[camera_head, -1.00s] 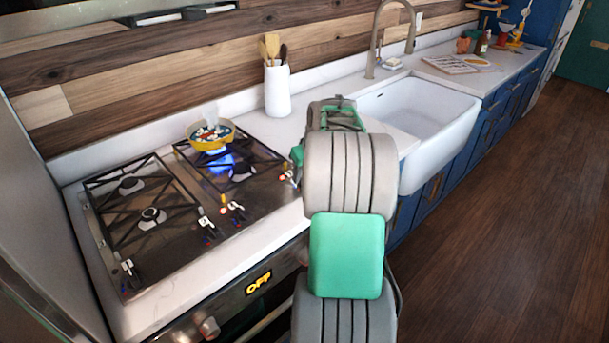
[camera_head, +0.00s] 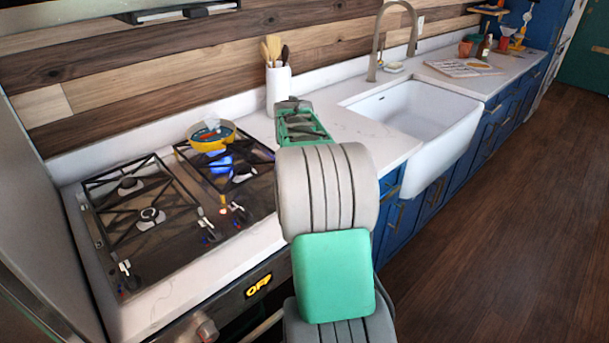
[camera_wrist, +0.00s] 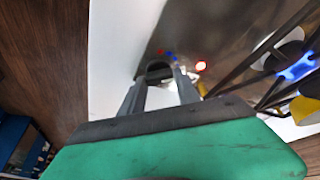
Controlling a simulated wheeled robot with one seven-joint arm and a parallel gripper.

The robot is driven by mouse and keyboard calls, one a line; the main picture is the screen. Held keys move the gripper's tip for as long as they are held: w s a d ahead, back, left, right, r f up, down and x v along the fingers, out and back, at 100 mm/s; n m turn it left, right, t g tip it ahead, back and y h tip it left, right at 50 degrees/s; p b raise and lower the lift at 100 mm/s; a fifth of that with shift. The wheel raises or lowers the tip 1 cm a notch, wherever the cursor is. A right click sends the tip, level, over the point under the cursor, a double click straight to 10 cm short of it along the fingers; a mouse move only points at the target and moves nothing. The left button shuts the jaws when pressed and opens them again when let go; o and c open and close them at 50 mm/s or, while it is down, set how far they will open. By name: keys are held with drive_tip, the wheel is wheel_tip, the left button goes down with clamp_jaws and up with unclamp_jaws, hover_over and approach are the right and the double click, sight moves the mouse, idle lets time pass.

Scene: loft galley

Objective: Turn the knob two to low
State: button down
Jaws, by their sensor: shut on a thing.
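The cooktop (camera_head: 120,252) has several white-topped knobs along its front: one at front left (camera_head: 125,268) and two near the middle (camera_head: 222,213). A further knob at the right is hidden by my arm in the head view. In the wrist view my gripper (camera_wrist: 158,74) is at the cooktop's edge, its fingers shut on a knob (camera_wrist: 168,85) that is mostly hidden between them. Red and blue marks show beside it. I cannot read any knob numbers.
The counter (camera_head: 355,128) between cooktop and sink is mostly clear. The oven display (camera_head: 258,284) reads OFF. Wooden floor (camera_head: 500,230) lies open at the right.

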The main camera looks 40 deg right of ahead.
drive_tip(key=shift+r, duration=0.1)
idle(0.4)
drive_tip(key=c, duration=0.9)
unclamp_jaws()
drive_tip(key=v, duration=0.7)
drive_tip(key=shift+a+r+b, duration=0.2)
drive_tip(key=shift+r+b, duration=0.1)
